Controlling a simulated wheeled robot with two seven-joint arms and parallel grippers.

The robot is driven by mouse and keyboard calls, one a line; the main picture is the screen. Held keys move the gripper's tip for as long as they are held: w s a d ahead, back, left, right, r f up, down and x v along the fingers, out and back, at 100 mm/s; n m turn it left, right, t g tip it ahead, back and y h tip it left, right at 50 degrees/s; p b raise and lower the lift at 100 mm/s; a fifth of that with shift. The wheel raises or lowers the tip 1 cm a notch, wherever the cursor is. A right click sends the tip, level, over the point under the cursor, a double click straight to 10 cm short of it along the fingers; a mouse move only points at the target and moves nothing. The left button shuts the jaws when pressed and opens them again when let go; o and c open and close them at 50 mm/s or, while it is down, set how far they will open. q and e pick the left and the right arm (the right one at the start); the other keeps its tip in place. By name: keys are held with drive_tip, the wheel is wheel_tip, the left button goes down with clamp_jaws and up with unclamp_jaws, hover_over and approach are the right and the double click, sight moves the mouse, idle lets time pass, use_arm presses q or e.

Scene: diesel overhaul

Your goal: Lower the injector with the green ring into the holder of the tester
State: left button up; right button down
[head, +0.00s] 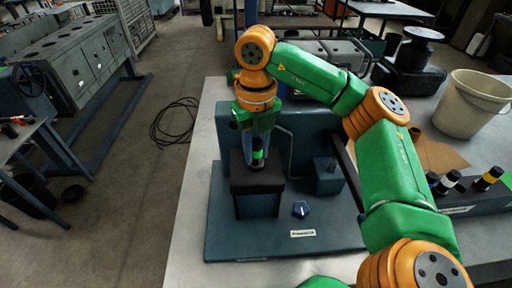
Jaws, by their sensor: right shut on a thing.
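My right gripper (255,140) points down over the tester (325,225) and is shut on the injector with the green ring (257,155). The injector is dark and stands about upright, with its bright green band just below the fingers. Its lower end is at the top of the dark block-shaped holder (258,186) on the tester. I cannot tell how far it sits inside the opening, as the block hides its tip. The tester is a dark blue base plate with an upright housing behind the holder. My left gripper is not in view.
On the right, a dark rack (462,200) holds other injectors, one with a white ring (448,181) and one with a yellow ring (489,178). A white bucket (474,103) and a brown sheet (436,153) are behind it. The table's left side is clear.

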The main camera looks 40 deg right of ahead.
idle(0.3)
drive_tip(key=shift+c, duration=0.8)
unclamp_jaws()
drive_tip(key=shift+r, duration=0.1)
wheel_tip(320, 180, up, 7)
drive_tip(key=p, duration=0.6)
drive_tip(key=shift+p, duration=0.4)
